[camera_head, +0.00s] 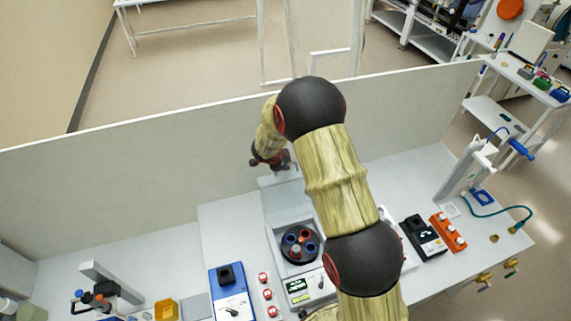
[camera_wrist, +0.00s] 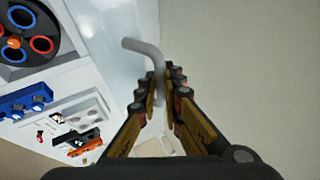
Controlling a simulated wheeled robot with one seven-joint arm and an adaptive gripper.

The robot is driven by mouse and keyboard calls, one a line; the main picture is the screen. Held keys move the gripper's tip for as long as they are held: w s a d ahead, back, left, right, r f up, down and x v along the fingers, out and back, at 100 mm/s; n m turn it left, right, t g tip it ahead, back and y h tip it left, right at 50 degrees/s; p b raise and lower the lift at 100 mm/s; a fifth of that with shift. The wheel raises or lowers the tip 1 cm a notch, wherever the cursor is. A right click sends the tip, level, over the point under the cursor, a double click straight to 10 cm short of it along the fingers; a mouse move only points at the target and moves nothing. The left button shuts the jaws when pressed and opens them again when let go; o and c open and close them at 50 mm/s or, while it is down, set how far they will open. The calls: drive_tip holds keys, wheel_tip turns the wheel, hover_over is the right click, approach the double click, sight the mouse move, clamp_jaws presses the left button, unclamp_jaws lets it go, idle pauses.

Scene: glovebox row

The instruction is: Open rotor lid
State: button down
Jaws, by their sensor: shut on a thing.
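The centrifuge (camera_head: 309,275) stands on the bench, and its black rotor (camera_head: 301,244) with red and blue rings is uncovered. The rotor also shows at the upper left of the wrist view (camera_wrist: 28,32). The pale lid (camera_head: 280,202) stands raised at the back of the centrifuge, partly hidden by my arm. A grey bent handle (camera_wrist: 147,54) lies between my fingers in the wrist view. My gripper (camera_wrist: 160,100) is shut on this handle. In the head view my gripper (camera_head: 278,165) is small, above the lid's top edge.
A low white partition (camera_head: 130,170) runs close behind the bench. A blue device (camera_head: 232,295) with red-topped items beside it is left of the centrifuge. A black device (camera_head: 424,236) and an orange rack (camera_head: 448,231) are on the right. A stand with a blue tool (camera_head: 520,149) is farther right.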

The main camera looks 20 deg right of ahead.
drive_tip(key=c, duration=1.9)
unclamp_jaws()
drive_tip(key=v, duration=1.2)
drive_tip(key=shift+s, duration=0.1)
